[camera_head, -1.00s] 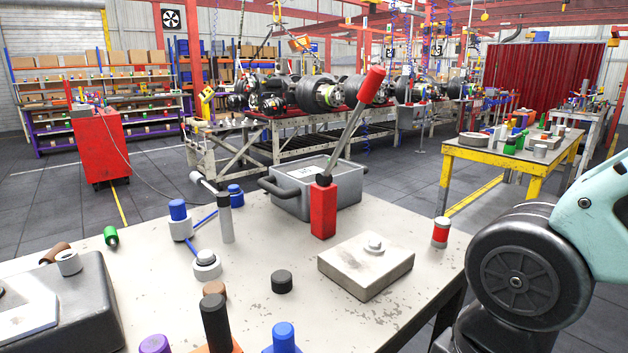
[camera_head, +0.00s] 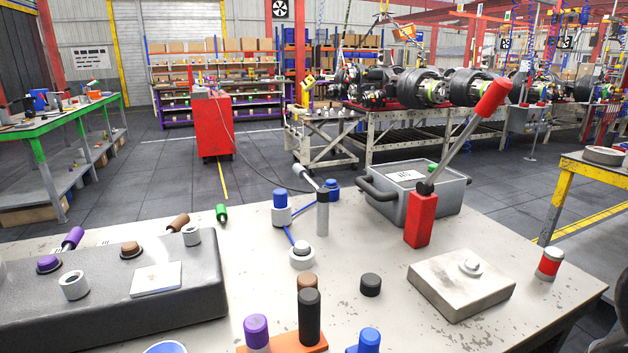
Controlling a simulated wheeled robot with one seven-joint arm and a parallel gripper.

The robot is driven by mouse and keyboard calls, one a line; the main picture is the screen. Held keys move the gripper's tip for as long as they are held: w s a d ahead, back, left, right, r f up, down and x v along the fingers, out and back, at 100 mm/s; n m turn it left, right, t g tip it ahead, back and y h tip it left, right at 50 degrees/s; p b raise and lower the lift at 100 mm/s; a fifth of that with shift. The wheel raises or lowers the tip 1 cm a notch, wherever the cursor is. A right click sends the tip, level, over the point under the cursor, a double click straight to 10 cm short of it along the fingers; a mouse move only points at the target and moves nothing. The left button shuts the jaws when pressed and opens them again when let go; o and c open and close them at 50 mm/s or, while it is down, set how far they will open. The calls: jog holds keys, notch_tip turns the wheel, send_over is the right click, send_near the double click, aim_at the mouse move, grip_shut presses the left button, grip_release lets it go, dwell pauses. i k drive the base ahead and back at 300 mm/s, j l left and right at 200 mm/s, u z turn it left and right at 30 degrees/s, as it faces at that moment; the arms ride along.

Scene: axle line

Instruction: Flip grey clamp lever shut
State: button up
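A grey clamp (camera_head: 323,215) stands upright on the workbench, left of a grey bin. Its short lever (camera_head: 308,179) has a pale grey grip and tilts up and to the left from a dark pivot at the post's top. To the right stands a red clamp post (camera_head: 420,220). Its long grey lever (camera_head: 453,155) tilts up to the right and ends in a red grip (camera_head: 493,97). My gripper is not in view.
A grey bin (camera_head: 447,197), a flat block with a knob (camera_head: 461,284) and a red-banded cylinder (camera_head: 548,263) share the workbench (camera_head: 240,262). Blue-capped pieces (camera_head: 281,208) stand left of the grey clamp. A dark grey box (camera_head: 120,300) fills the left; an orange base with pegs (camera_head: 283,345) sits in front.

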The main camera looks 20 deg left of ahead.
aim_at(323, 194)
jog(key=u, duration=2.3)
jog(key=l, duration=0.85)
jog(key=i+l+u, duration=0.1)
jog(key=l, duration=0.7)
